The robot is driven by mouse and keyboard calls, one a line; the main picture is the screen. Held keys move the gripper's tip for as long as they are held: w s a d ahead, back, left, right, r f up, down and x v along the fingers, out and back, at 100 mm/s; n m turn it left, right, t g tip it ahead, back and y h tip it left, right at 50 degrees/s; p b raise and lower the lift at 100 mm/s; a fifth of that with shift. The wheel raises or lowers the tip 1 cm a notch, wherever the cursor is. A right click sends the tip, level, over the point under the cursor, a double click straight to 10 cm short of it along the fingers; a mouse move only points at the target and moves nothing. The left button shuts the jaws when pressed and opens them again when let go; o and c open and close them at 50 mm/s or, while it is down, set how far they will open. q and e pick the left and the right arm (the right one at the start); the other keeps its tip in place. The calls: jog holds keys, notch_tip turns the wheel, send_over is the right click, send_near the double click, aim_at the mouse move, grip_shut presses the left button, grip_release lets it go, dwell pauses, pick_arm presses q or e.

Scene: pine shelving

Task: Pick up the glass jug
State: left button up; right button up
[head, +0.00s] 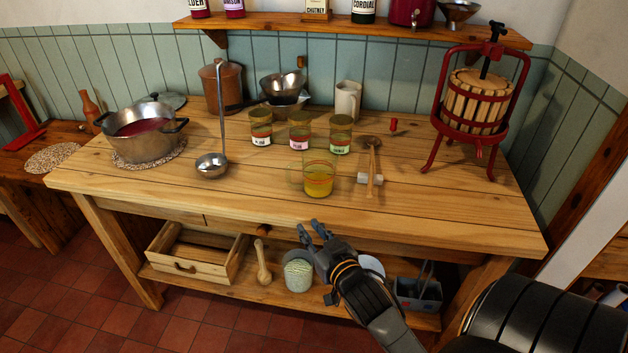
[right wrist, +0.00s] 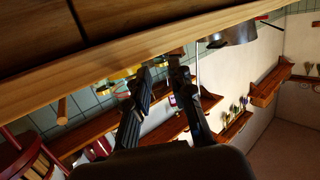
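The glass jug (head: 318,180) stands upright on the wooden table, near its front edge. It is clear and holds yellow liquid in its lower part. My right gripper (head: 313,230) is in front of the table's front edge, short of the jug and not touching it. Its two fingers are apart with nothing between them; they also show apart in the right wrist view (right wrist: 160,70). A yellow patch beyond the table edge in that view is partly hidden, and I cannot tell what it is. My left gripper is not in view.
Labelled jars (head: 299,131) stand behind the jug. A red-framed press (head: 477,105) is at the right, a pot (head: 145,138) at the left. The table's front strip is clear.

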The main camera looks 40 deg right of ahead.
aim_at(289, 181)
jog(key=w+d+r, duration=0.1)
jog(key=w, duration=0.2)
jog(key=w+d+r+t, duration=0.1)
jog(key=w, duration=0.2)
jog(key=w+d+r+t, duration=0.1)
jog(key=w, duration=0.2)
jog(key=shift+w+d+r+h+p, duration=0.15)
jog(key=shift+w+d+h+p, duration=0.05)
jog(key=shift+w+h+p, duration=0.15)
jog(key=x, duration=0.5)
jog(key=shift+w+a+r, duration=0.1)
jog(key=shift+a+r, duration=0.1)
grip_shut()
jog(key=shift+r, duration=0.1)
